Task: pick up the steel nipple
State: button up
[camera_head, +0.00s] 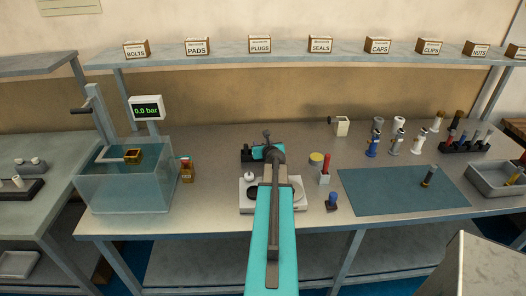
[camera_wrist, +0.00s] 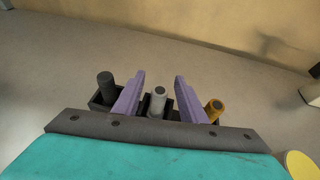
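The steel nipple (camera_wrist: 158,97) is a short grey cylinder with a dark open top, standing upright in the middle of a dark rack (camera_wrist: 97,102). In the wrist view my gripper (camera_wrist: 160,78) has its two purple fingers spread, one to the left of the nipple and one to the right. Gaps show between fingers and nipple. A dark cylinder (camera_wrist: 106,80) stands to the left and a brass one (camera_wrist: 214,107) to the right, each outside the fingers. In the head view my arm hides the nipple and most of the rack; my fingers cannot be made out there.
A water tank (camera_head: 125,185) stands at the left. A red-topped holder (camera_head: 324,172), a yellow disc (camera_head: 316,158) and a blue-topped item (camera_head: 333,200) are right of my arm. A teal mat (camera_head: 390,192) lies farther right, with several fittings behind it and a grey tray (camera_head: 485,185) beside it.

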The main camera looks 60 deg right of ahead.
jog(key=shift+x, duration=1.05)
grip_shut()
